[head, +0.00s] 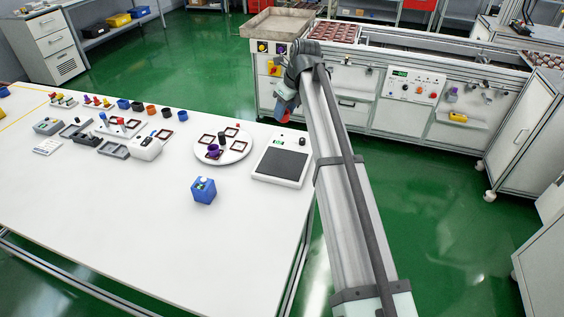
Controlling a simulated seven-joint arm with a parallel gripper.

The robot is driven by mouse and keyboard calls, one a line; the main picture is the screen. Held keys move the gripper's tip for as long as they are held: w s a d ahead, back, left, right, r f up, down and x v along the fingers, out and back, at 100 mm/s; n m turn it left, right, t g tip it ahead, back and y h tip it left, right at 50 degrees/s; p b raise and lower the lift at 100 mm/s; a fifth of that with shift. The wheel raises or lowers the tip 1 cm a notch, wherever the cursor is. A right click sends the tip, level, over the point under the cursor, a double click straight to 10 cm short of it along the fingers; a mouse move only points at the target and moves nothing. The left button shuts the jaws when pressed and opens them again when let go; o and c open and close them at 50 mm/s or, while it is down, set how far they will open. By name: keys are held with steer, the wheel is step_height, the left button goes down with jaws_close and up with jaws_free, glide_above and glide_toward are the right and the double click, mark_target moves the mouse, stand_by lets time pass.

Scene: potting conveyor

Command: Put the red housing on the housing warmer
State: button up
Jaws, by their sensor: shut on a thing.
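The red housing (286,117) is small in the head view, at the end of my arm above the far right part of the white table. My gripper (285,108) is shut on it and partly hides it. A flat white device with a dark grey plate and a small green display, which looks like the housing warmer (282,164), lies at the table's right edge. Its plate is bare. The gripper and the red housing appear beyond its back edge in the picture; their height above the table is hard to tell.
Left of the warmer is a round white plate (248,151) with several square frames and a dark cylinder. A blue box (204,190) stands in front. Small coloured parts (138,106) line the table's far left. The front of the table is clear. A conveyor bench (400,97) stands behind.

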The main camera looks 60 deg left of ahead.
steer(key=n, duration=0.2)
glide_above(280, 162)
steer(key=w, duration=0.2)
steer(key=shift+s+f+n+g+h, duration=0.55)
steer(key=shift+f+n, duration=0.35)
steer(key=shift+n, duration=0.9)
steer(key=shift+d+f, duration=0.15)
steer(key=shift+f, duration=1.4)
steer(key=shift+d+f, duration=0.15)
steer(key=shift+f, duration=1.4)
steer(key=shift+d+f, duration=0.15)
steer(key=shift+f, duration=1.4)
steer(key=shift+f, duration=0.1)
steer(key=o, duration=1)
steer(key=v, duration=1.2)
